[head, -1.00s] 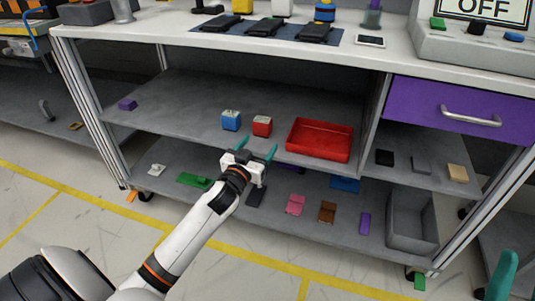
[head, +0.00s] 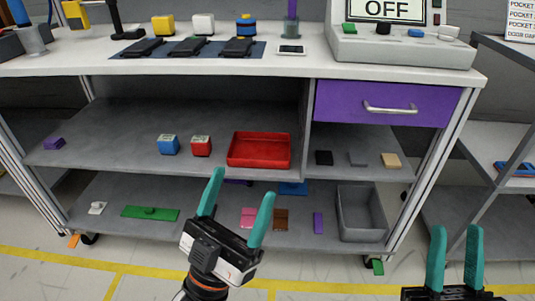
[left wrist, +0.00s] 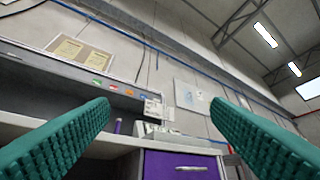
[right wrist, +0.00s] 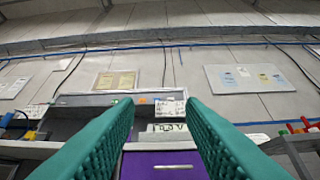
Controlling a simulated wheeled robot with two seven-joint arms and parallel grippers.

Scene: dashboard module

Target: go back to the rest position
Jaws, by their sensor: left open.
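My left gripper (head: 236,212) points upward in front of the workbench's lower shelves in the head view. Its two teal fingers are spread apart with nothing between them, also in the left wrist view (left wrist: 160,125). My right gripper (head: 455,258) is at the lower right of the head view, fingers upright and apart. The right wrist view shows its fingers (right wrist: 160,125) wide apart and empty. Neither gripper touches anything that I can see.
The workbench (head: 190,64) has a purple drawer (head: 345,104), shut. A red tray (head: 258,166), a blue cube (head: 168,145) and a red cube (head: 201,146) sit on its middle shelf. A grey bin (head: 361,232) is lower right.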

